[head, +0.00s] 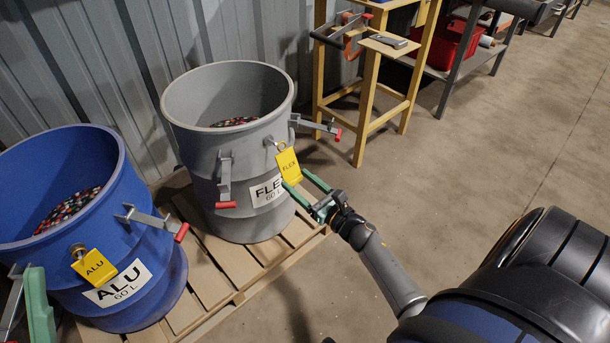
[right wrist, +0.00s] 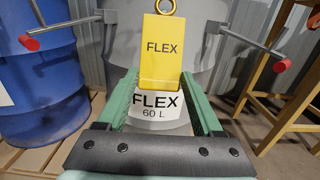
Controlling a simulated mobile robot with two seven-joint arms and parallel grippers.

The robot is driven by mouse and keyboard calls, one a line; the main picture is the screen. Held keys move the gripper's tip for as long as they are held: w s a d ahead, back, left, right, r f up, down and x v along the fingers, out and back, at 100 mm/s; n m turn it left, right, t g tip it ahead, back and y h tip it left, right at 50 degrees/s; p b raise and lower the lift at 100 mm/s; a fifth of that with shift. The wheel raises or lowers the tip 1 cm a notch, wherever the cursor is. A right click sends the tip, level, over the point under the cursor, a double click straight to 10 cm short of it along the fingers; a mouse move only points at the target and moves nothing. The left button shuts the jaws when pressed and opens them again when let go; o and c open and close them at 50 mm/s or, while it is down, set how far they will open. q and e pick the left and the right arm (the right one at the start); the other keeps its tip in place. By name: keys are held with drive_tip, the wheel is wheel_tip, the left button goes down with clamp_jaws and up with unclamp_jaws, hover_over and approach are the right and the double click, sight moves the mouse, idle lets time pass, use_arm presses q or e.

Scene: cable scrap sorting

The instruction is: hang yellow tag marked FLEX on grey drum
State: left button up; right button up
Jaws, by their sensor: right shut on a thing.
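The yellow tag marked FLEX (head: 289,165) is upright in front of the grey drum (head: 192,150), which has a white "FLEX 60 L" label. My right gripper (head: 294,178) is shut on the tag's lower part. The tag also fills the upper middle of the right wrist view (right wrist: 161,48). Its brass ring (head: 281,146) sits close to a short peg on the drum wall. I cannot tell whether the ring is around the peg. A green finger (head: 39,306), seemingly of my left gripper, shows at the lower left edge; its other finger is not clear.
A blue drum (head: 140,240) with a yellow ALU tag (head: 94,268) stands at left. Both drums stand on a wooden pallet (head: 213,288). Red-tipped clamp levers (head: 225,180) stick out from the drums. A wooden stand (head: 368,100) is behind right. The floor at right is clear.

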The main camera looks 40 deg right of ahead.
drive_tip(key=shift+w+a+f, duration=0.1)
drive_tip(key=shift+w, duration=1.2)
drive_tip(key=shift+w+f+b, duration=0.2)
drive_tip(key=shift+b, duration=0.35)
drive_tip(key=shift+c, duration=0.7)
drive_tip(key=shift+w+f+b, duration=0.25)
drive_tip(key=shift+w+b, duration=0.25)
drive_tip(key=shift+b, duration=0.2)
drive_tip(key=o, duration=1.5)
drive_tip(key=shift+s, duration=0.1)
drive_tip(key=p, duration=0.2)
approach(296, 183)
drive_tip(key=shift+s, duration=0.1)
